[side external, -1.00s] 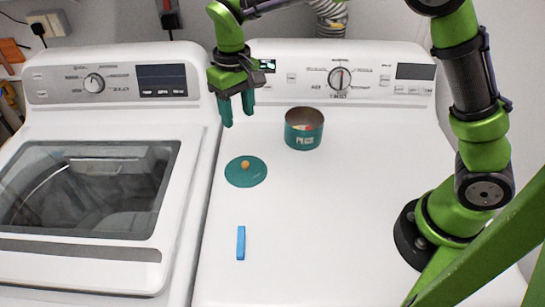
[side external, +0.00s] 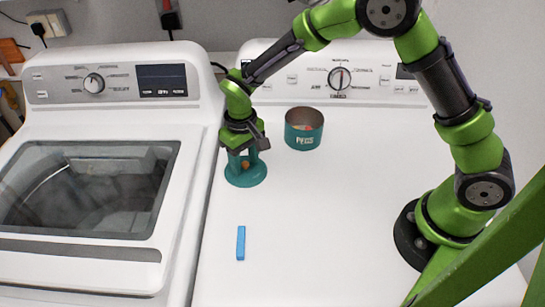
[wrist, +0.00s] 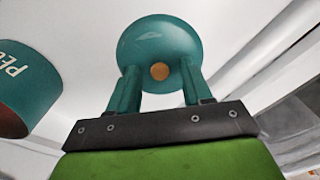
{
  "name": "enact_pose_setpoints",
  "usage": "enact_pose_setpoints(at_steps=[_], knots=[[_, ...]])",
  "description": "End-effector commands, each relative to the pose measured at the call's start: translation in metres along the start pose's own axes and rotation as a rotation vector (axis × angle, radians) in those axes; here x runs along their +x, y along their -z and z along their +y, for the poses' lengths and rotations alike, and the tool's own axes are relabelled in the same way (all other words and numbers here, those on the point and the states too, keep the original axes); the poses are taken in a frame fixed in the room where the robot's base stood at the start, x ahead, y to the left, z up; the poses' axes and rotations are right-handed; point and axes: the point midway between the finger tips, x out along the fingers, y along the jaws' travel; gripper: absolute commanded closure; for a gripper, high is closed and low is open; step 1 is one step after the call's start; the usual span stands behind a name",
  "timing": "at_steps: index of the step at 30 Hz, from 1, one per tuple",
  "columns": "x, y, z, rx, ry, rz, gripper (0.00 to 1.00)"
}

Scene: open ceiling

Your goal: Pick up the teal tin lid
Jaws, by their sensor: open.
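The teal tin lid (side external: 246,178) lies flat on the white machine top, left of the tin. Its round orange-brown knob stands at its centre. In the wrist view the lid (wrist: 160,36) fills the top middle, with the knob (wrist: 160,71) between the finger ends. My gripper (side external: 245,165) points down over the lid with its teal fingers on either side of the knob. In the wrist view my gripper (wrist: 160,75) is open, with gaps visible between the knob and both fingers. Whether the fingertips touch the lid cannot be told.
An open teal tin (side external: 303,130) stands behind and right of the lid; its side also shows in the wrist view (wrist: 25,85). A blue block (side external: 241,243) lies in front of the lid. The machine top to the right is clear.

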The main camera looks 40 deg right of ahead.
Motion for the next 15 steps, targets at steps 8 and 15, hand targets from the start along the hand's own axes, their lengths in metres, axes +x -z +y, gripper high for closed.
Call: enact_pose_setpoints(at_steps=[8,15], knots=[[0.0014,0.0,0.0001,0.0,0.0,0.0,0.56],[0.0012,0.0001,0.0002,0.0,0.0,0.0,0.93]])
